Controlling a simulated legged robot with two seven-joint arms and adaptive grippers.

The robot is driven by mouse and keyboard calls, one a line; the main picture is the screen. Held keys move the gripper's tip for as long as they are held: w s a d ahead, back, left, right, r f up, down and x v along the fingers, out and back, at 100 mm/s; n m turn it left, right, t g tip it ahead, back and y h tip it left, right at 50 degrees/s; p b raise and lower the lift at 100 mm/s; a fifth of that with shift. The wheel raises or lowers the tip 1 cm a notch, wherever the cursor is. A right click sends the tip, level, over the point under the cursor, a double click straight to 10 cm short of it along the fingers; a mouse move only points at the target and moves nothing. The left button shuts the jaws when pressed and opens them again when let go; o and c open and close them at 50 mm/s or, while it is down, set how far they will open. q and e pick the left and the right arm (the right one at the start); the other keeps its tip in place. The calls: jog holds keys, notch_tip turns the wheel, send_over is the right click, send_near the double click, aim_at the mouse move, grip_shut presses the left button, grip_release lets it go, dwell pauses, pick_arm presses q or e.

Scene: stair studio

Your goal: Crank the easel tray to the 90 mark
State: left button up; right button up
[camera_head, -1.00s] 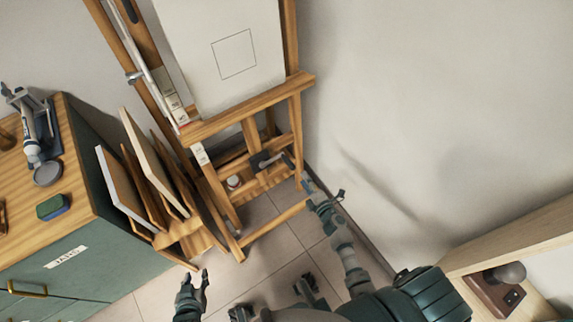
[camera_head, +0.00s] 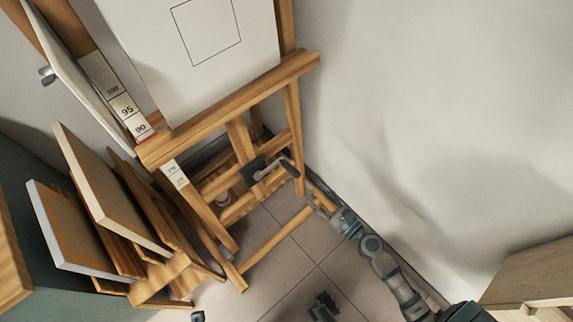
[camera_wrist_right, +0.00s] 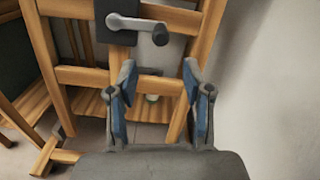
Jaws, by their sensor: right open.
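The wooden easel tray (camera_head: 235,108) is a crossbar under the white canvas (camera_head: 185,60). A white scale strip (camera_head: 120,100) at its left end shows 95 and 90, with a red line (camera_head: 146,136) just below the 90 by the tray. The crank (camera_head: 268,170), a grey arm on a dark plate, sits low on the frame; its dark knob (camera_wrist_right: 160,35) is clear in the wrist view.
Several panels (camera_head: 95,195) lean in a wooden rack left of the easel, beside a green cabinet (camera_head: 70,295). A wall (camera_head: 420,110) stands close on the right. A wooden surface (camera_head: 540,278) is at lower right. Tiled floor (camera_head: 290,270) is clear in front.

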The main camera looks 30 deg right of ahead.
aim_at(282, 161)
jog(key=w, duration=0.4)
jog(key=w+a, duration=0.1)
jog(key=w, duration=0.4)
jog(key=w+a+p, duration=0.1)
jog(key=w, duration=0.4)
jog(key=shift+w+a+f, duration=0.1)
jog(key=shift+a, duration=0.1)
grip_shut()
